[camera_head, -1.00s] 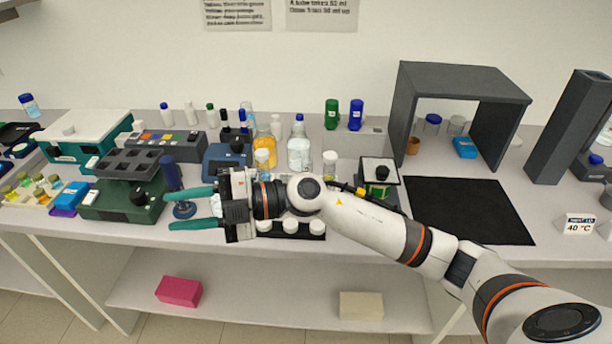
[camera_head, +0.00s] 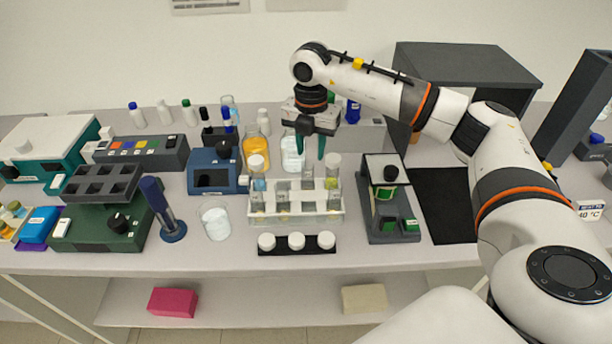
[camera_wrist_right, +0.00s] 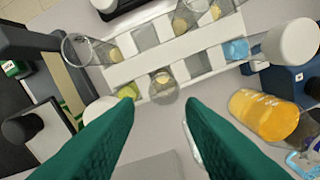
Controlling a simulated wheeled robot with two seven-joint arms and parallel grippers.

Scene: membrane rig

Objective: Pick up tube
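A white tube rack (camera_head: 297,217) stands mid-bench in the head view, holding several clear tubes. Two taller tubes at its ends have white caps, the left one (camera_head: 257,165) and the right one (camera_head: 333,162). My right gripper (camera_head: 311,155) points down just behind and above the rack, open and empty. In the right wrist view the right gripper's fingers (camera_wrist_right: 158,103) are spread apart. An uncapped clear tube (camera_wrist_right: 163,88) in the near row of the rack (camera_wrist_right: 178,48) shows just beyond the fingertips, roughly between them. The fingers do not touch it. My left gripper is out of view.
An orange-filled bottle (camera_head: 257,146) and a clear bottle (camera_head: 292,152) stand close behind the rack. A blue device (camera_head: 216,176) and a beaker (camera_head: 214,222) are left. A dark stand (camera_head: 385,205) is right. A black strip with white caps (camera_head: 297,252) lies in front.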

